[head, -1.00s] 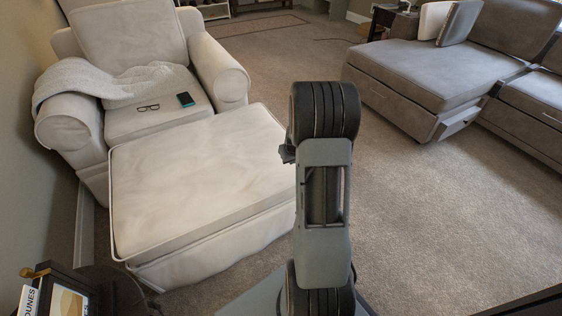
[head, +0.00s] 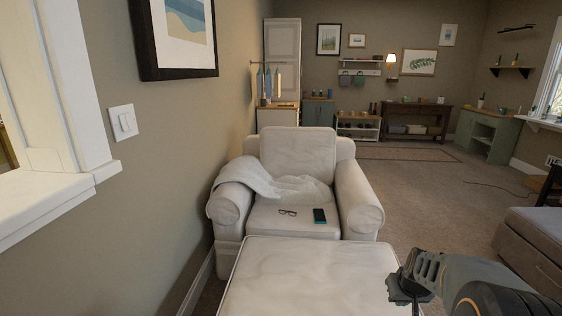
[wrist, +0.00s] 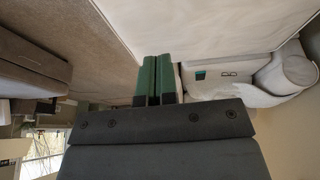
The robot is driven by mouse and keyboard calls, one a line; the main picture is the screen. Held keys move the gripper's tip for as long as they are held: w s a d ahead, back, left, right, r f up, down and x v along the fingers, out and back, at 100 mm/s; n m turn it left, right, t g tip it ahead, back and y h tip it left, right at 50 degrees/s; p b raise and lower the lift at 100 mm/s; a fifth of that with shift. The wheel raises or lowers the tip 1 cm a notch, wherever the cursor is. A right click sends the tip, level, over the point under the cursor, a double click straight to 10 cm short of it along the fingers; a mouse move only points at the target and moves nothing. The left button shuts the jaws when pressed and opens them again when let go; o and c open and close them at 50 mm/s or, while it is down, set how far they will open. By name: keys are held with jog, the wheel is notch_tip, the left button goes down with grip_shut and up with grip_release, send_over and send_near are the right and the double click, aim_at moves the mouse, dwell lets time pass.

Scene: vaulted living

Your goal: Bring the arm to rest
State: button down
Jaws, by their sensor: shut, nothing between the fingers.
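My gripper (head: 401,290) shows at the lower right of the head view, with part of my arm behind it. It hangs near the right edge of the ottoman in the picture. In the wrist view its two green fingers (wrist: 157,66) are pressed together with nothing between them. Most of my arm lies outside the head view.
A cream ottoman (head: 302,278) stands before a cream armchair (head: 296,148) holding a throw (head: 262,184), glasses (head: 288,212) and a phone (head: 319,215). A grey sofa (head: 533,243) is at right. Open carpet (head: 440,205) lies between. A wall is close on the left.

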jog(key=s+a+r+p, duration=0.4)
jog(key=a+r+p, duration=0.1)
jog(key=r, duration=0.3)
jog(key=s+a+r+n+p, duration=0.1)
jog(key=s+a+r+p, duration=0.3)
jog(key=r, duration=0.5)
jog(key=s+a+r+p, duration=0.5)
jog(key=a+r+p, duration=0.1)
jog(key=r, duration=0.3)
jog(key=shift+a+y+p, duration=0.3)
jog(key=shift+y+p, duration=0.1)
jog(key=shift+p, duration=0.15)
jog(key=shift+s+r, duration=0.1)
jog(key=shift+s, duration=0.05)
